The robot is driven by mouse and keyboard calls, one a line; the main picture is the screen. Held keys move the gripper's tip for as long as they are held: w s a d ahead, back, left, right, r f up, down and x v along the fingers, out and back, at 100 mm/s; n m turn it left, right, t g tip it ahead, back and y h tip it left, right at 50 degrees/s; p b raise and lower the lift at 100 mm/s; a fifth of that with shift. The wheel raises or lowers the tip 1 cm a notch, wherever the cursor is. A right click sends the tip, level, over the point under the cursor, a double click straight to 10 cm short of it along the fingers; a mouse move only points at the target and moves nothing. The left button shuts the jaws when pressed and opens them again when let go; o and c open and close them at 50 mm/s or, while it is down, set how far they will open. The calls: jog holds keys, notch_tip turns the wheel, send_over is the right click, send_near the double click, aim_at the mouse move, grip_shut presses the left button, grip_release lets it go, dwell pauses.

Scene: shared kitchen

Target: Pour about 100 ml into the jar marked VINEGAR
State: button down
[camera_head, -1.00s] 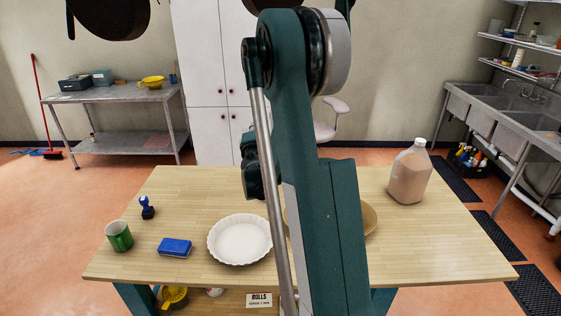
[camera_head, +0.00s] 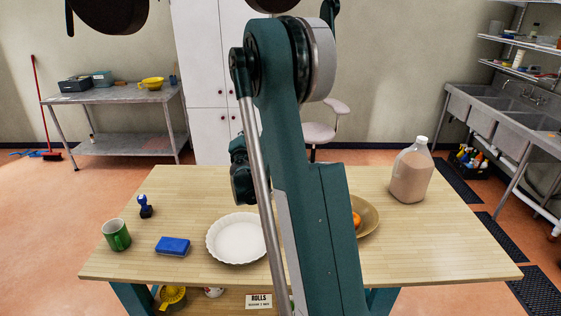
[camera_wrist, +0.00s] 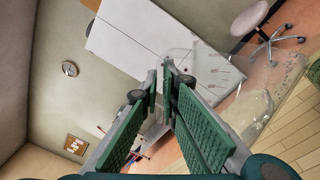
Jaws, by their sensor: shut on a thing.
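My gripper (camera_wrist: 162,88) shows in the wrist view, its two green-padded fingers shut on a clear, see-through container (camera_wrist: 217,72). The container has faint small markings and extends to the right beyond the fingertips. It looks tilted in that view; I cannot tell its true tilt or what is in it. In the head view my arm hides the gripper and the container. I see no jar marked VINEGAR in either view. A large capped jug of brownish liquid (camera_head: 411,174) stands upright at the right back of the table.
The wooden table (camera_head: 440,245) holds a green mug (camera_head: 117,235), a blue block (camera_head: 173,246), a blue-handled stamp (camera_head: 146,207), a white fluted dish (camera_head: 236,239) and a tan bowl (camera_head: 369,216) with orange fruit, partly behind my arm. The table's right front is clear.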

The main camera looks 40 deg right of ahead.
dwell(0.3)
jog(key=shift+w+a+f+n+b, duration=0.2)
jog(key=shift+f+n+b, duration=0.15)
jog(key=shift+f, duration=0.05)
jog(key=shift+w+a+f+n+b, duration=0.15)
jog(key=shift+a+f+n+b, duration=0.05)
jog(key=shift+f+n+b, duration=0.2)
jog(key=shift+w+f, duration=0.1)
jog(key=shift+f, duration=0.05)
dwell(1.4)
jog(key=shift+w+a+f+n+b, duration=0.3)
jog(key=shift+f+n+b, duration=0.15)
jog(key=shift+f+b, duration=0.15)
jog(key=shift+w+a+f+n+b, duration=0.15)
jog(key=shift+a+f+n+b, duration=0.1)
jog(key=shift+f+n+b, duration=0.3)
jog(key=shift+w+a+f+n+b, duration=0.25)
jog(key=shift+a+f+n+b, duration=0.15)
jog(key=shift+f, duration=0.3)
jog(key=w+a+f+n+b, duration=0.4)
jog(key=f+n+b, duration=0.2)
jog(key=f+n, duration=0.1)
jog(key=shift+w+a+f+n, duration=0.15)
jog(key=shift+a+f+n, duration=0.15)
jog(key=shift+f, duration=0.45)
